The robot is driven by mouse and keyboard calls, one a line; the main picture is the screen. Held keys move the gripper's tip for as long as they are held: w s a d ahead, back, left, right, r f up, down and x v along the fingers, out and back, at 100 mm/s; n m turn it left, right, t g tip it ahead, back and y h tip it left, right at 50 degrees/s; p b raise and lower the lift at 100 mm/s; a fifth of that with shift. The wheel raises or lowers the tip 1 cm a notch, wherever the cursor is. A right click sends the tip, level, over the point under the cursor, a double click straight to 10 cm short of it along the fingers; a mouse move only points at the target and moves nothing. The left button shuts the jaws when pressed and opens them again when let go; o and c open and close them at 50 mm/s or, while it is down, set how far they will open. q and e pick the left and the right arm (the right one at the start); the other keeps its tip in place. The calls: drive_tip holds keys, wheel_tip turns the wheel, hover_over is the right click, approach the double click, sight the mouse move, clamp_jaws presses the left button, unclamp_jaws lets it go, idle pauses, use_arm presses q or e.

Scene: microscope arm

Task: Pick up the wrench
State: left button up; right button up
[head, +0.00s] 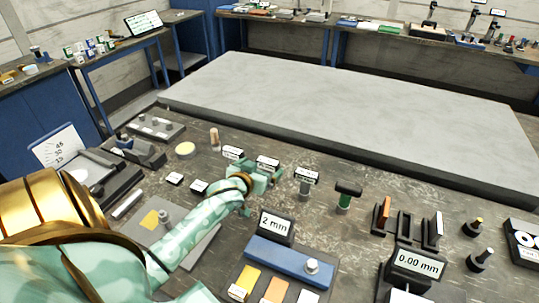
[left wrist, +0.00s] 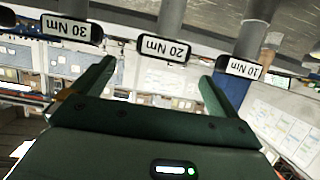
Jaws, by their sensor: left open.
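My left gripper (head: 266,174) reaches across the bench in the head view, close to a row of small labelled stands. In the left wrist view its two fingers (left wrist: 154,82) are spread apart with nothing between them. Upside-down tags read 30 Nm (left wrist: 69,30), 20 Nm (left wrist: 163,48) and 10 Nm (left wrist: 240,68), with grey posts beside them. The 20 Nm tag appears between the fingertips, beyond them. A black T-shaped handle with a green shaft (head: 346,193) stands upright right of the row. I cannot tell which thing is the wrench. My right gripper is not in view.
Dark upright holders (head: 405,222) are at right.

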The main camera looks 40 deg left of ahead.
sight(267, 163)
use_arm(q)
drive_tip(key=x, duration=0.3)
drive_tip(key=shift+f+b, duration=0.15)
drive_tip(key=shift+b, duration=0.15)
drive_tip(key=shift+w+a, duration=0.1)
drive_tip(key=shift+w, duration=0.1)
drive_tip(key=b+x, duration=0.1)
drive_tip(key=x, duration=0.1)
drive_tip(key=b+x, duration=0.1)
drive_tip(key=x, duration=0.1)
drive_tip(key=shift+w+a+f, duration=0.1)
drive_tip(key=shift+w+f, duration=0.05)
drive_tip(key=shift+f, duration=0.3)
drive_tip(key=shift+w+a+b, duration=0.1)
drive_tip(key=shift+w+b, duration=0.15)
drive_tip(key=shift+b, duration=0.05)
drive_tip(key=shift+r, duration=0.1)
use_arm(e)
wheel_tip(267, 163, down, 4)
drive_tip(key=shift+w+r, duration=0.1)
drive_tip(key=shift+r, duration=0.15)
use_arm(q)
drive_tip(key=c, duration=1.4)
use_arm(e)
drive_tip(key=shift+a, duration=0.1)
use_arm(q)
drive_tip(key=shift+o, duration=0.2)
